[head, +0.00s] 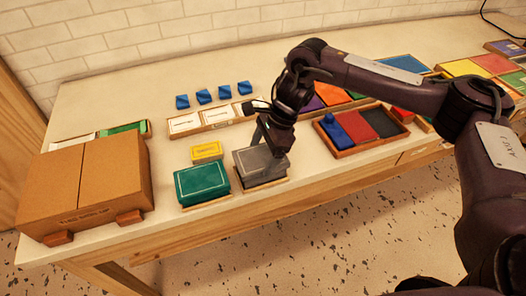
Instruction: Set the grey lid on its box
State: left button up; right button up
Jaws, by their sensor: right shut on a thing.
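The grey lid (250,160) is at the middle front of the table, over a grey box body (264,181) near the front edge. I cannot tell whether the lid touches the box or sits fully down on it. My right gripper (266,146) comes from above and is shut on the lid, at its upper side. The wrist and fingers hide the lid's far right part. My left gripper is not in view.
A green box (202,181) stands close left, with a yellow box (207,152) behind it. A large cardboard box (90,185) is far left. A wooden tray (343,150) with coloured panels is to the right. Several blue blocks (204,97) lie at the back.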

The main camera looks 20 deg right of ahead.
jog(key=shift+f+b, duration=0.8)
jog(key=shift+f, duration=0.1)
dwell(0.6)
jog(key=o, duration=0.9)
jog(key=b+v, duration=0.1)
jog(key=v, duration=0.7)
jog(key=shift+f, duration=0.1)
